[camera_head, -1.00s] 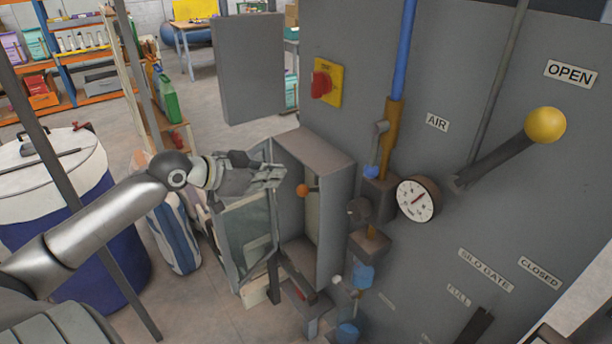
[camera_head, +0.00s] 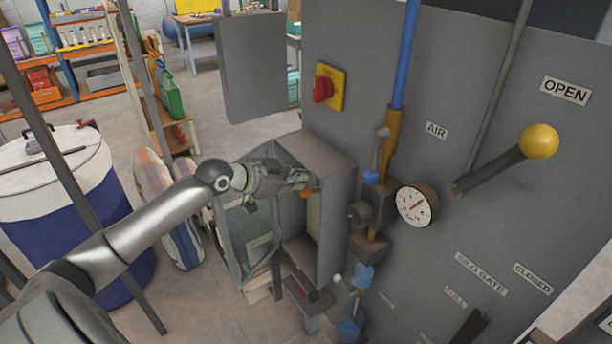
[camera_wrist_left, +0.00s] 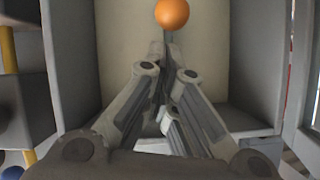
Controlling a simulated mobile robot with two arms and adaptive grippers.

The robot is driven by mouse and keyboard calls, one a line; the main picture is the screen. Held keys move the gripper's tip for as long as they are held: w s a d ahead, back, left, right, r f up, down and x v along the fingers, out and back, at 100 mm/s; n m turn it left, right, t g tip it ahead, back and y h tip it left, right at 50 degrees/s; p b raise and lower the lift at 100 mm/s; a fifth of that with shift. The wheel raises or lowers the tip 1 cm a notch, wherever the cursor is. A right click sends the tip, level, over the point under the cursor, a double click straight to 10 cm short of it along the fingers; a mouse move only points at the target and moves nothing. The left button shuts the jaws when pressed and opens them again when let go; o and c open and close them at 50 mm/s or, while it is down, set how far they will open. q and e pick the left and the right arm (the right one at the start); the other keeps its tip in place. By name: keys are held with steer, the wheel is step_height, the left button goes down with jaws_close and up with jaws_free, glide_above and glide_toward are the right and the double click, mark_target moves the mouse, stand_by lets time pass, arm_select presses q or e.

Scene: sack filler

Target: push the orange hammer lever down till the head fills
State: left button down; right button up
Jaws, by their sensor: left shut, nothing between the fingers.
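The orange ball knob of the hammer lever (camera_wrist_left: 172,13) shows at the top of the left wrist view, just beyond and above my fingertips in that picture. In the head view the orange knob (camera_head: 305,192) is partly hidden behind my left gripper (camera_head: 297,181). The left gripper is shut and empty, its fingers inside the open grey cabinet (camera_head: 338,200). In the left wrist view its fingertips (camera_wrist_left: 166,50) lie close to the lever's thin stem. I cannot tell whether they touch it. My right gripper is not in view.
The cabinet's open door (camera_head: 245,235) stands left of my gripper. A gauge (camera_head: 415,205), blue and brown piping and a yellow-knobbed lever (camera_head: 539,141) are on the panel at right. A red switch (camera_head: 323,89) sits above. A large drum (camera_head: 60,190) stands at left.

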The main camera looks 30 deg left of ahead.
mark_target(314, 190)
arm_select(q)
steer(key=shift+p+x, duration=0.4)
steer(key=shift+x, duration=0.95)
steer(key=shift+s+f+b, duration=0.1)
steer(key=shift+f+b, duration=0.2)
steer(key=shift+b, duration=0.2)
steer(key=f+t+b, duration=0.1)
steer(key=b, duration=0.4)
steer(key=s+t+h+b, duration=0.1)
steer(key=b, duration=0.4)
steer(key=s+a+f+t+b, duration=0.1)
steer(key=t+b, duration=0.1)
steer(key=b, duration=0.3)
steer(key=shift+f, duration=0.3)
steer(key=shift+d, duration=0.1)
